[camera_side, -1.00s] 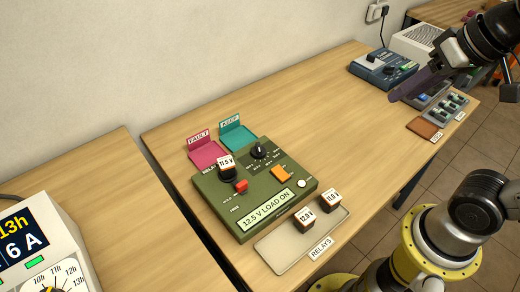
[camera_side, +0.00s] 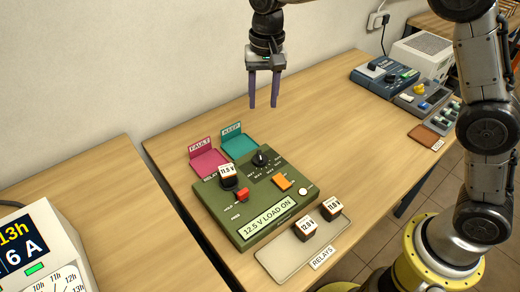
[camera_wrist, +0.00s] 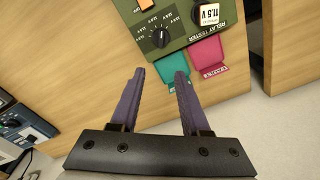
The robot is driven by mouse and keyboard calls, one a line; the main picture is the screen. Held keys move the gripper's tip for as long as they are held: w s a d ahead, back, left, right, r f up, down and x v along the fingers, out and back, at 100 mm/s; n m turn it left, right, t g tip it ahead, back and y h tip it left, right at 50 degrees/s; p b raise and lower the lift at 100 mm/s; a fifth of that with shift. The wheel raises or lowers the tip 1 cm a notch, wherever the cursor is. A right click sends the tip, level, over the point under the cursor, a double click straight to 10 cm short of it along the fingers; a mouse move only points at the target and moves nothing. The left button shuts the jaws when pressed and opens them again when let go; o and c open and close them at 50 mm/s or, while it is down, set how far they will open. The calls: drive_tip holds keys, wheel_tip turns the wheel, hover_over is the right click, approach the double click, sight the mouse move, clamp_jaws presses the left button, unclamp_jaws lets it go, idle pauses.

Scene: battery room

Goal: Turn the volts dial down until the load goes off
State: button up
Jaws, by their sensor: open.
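The green relay tester (camera_side: 240,222) lies on the table in the side view, its display reading "12.5 V LOAD ON". Its black volts dial (camera_side: 260,158) sits at the top right of the panel; it also shows in the wrist view (camera_wrist: 160,39) among voltage marks. A relay marked 11.5 V (camera_side: 227,172) sits in the tester's socket, with a red lever (camera_side: 242,195) beside it. My gripper (camera_side: 264,104) is open and empty, pointing down above the table, behind and above the dial and apart from it. In the wrist view its purple fingers (camera_wrist: 160,75) are spread.
A pink FAULT tray (camera_side: 207,163) and a teal KEEP tray (camera_side: 240,147) stand behind the tester. Relays marked 12.0 V (camera_side: 305,229) and 11.0 V (camera_side: 331,207) sit on the RELAYS tray (camera_side: 278,263). Blue equipment (camera_side: 384,75) stands at the back right.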

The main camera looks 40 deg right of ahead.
sight(260, 155)
drive_tip(key=shift+g, duration=0.3)
drive_tip(key=f, duration=1.1)
drive_tip(key=a+f, duration=0.1)
drive_tip(key=f, duration=0.4)
drive_tip(key=shift+s+f, duration=0.1)
drive_tip(key=shift+f, duration=0.05)
clamp_jaws()
